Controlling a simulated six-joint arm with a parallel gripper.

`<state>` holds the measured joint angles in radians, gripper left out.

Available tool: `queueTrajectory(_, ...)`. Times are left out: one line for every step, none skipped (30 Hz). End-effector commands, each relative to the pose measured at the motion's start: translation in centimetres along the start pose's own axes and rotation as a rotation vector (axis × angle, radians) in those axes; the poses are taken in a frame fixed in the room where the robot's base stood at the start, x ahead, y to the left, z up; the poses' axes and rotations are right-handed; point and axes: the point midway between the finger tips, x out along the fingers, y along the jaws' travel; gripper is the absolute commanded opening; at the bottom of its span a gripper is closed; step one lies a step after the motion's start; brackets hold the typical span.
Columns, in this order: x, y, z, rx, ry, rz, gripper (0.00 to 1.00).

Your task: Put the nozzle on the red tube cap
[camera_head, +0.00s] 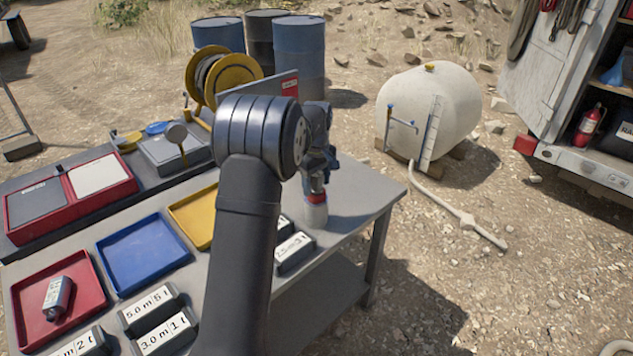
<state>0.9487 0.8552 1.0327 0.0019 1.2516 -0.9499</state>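My gripper (315,187) points down at the right end of the grey table, behind my raised arm. Its fingers are small and dark, and I cannot tell whether they are open or shut, or hold anything. Directly beneath it is a short pale grey cylinder with a red band on top (316,211); the band may be the red tube cap. I cannot tell whether the gripper touches it. A small silver-grey piece with a dark end (58,298) lies tilted in the red tray (88,279) at the left. I cannot tell for sure which piece is the nozzle.
A blue tray (144,254), a yellow tray (195,214) and several black blocks with white number labels (166,333) share the table (362,196). Behind are a hose reel (222,78) and drums (298,55). The table's right corner is clear. A white tank (440,110) stands beyond.

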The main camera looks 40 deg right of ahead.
Motion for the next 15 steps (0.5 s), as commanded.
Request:
queueTrajectory(0.0,0.0,0.0,0.0,0.0,0.0,0.58)
queueTrajectory(0.0,0.0,0.0,0.0,0.0,0.0,0.58)
queueTrajectory(-0.1,0.0,0.0,0.0,0.0,0.0,0.58)
queueTrajectory(-0.2,0.0,0.0,0.0,0.0,0.0,0.58)
queueTrajectory(-0.3,0.0,0.0,0.0,0.0,0.001,0.58)
queueTrajectory(-0.6,0.0,0.0,0.0,0.0,0.001,0.58)
queueTrajectory(-0.9,0.0,0.0,0.0,0.0,0.001,0.58)
queueTrajectory(-1.4,0.0,0.0,0.0,0.001,0.001,0.58)
queueTrajectory(-2.0,0.1,-0.1,0.0,0.002,0.003,0.58)
queueTrajectory(-2.6,0.1,-0.1,0.0,0.002,0.003,0.58)
queueTrajectory(-3.2,0.1,0.0,0.0,0.002,0.003,0.58)
queueTrajectory(-4.1,0.1,0.0,0.0,0.003,0.004,0.58)
queueTrajectory(-4.8,0.1,0.0,0.0,0.002,0.003,0.58)
queueTrajectory(-5.5,0.1,-0.1,0.0,0.003,0.004,0.58)
queueTrajectory(-6.4,0.1,0.0,0.0,0.002,0.003,0.58)
